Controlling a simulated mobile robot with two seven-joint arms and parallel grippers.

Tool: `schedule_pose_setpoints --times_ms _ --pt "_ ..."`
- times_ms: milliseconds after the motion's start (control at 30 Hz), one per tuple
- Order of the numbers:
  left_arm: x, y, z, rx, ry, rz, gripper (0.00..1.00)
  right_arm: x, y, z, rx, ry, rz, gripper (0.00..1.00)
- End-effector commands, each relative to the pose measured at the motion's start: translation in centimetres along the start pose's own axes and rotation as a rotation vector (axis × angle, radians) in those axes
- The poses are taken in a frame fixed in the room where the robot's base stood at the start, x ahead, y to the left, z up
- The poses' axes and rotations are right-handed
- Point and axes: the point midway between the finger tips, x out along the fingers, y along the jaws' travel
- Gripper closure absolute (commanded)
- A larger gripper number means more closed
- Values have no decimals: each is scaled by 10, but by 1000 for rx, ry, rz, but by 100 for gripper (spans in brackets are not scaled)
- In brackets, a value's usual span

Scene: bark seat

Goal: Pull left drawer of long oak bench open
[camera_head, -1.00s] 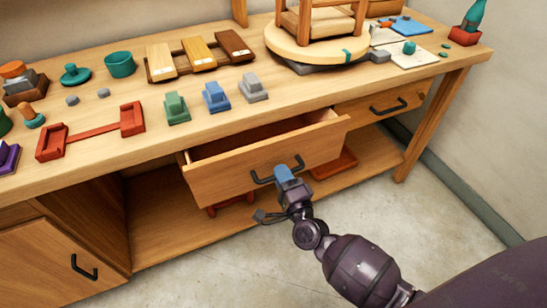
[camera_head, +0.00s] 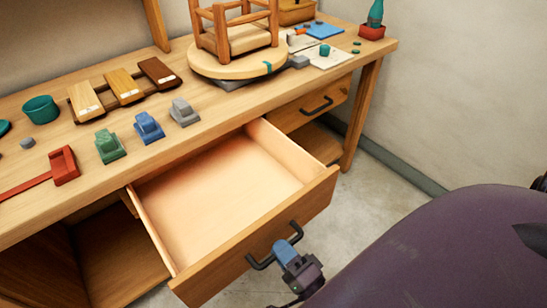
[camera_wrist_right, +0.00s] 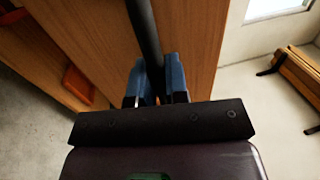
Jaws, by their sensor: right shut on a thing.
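The long oak bench (camera_head: 215,115) runs across the head view. Its left drawer (camera_head: 232,255) is pulled far out, and its pale inside (camera_head: 215,185) looks empty. The drawer's black bar handle (camera_head: 262,264) is on its front. In the right wrist view the gripper (camera_wrist_right: 156,85) is shut on the dark handle (camera_wrist_right: 146,35) in front of the wooden drawer face. My left gripper is not in view.
A second drawer (camera_head: 305,108) to the right is closed. Bare floor (camera_head: 350,205) shows right of the open drawer.

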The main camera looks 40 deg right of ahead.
Motion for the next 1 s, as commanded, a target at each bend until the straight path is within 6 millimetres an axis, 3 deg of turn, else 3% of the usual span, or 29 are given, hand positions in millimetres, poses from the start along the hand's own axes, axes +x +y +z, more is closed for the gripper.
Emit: schedule_pose_setpoints --times_ms 367,400,533,833,1000 --pt "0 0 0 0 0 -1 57 -2 -1 0 1 0 0 100" --pt "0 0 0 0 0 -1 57 -2 -1 0 1 0 0 81" --pt "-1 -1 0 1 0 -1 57 -2 0 0 1 0 0 61" --pt "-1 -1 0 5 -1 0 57 -3 0 0 0 0 0 61" --pt "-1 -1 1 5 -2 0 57 -18 0 0 -2 -1 3 61"
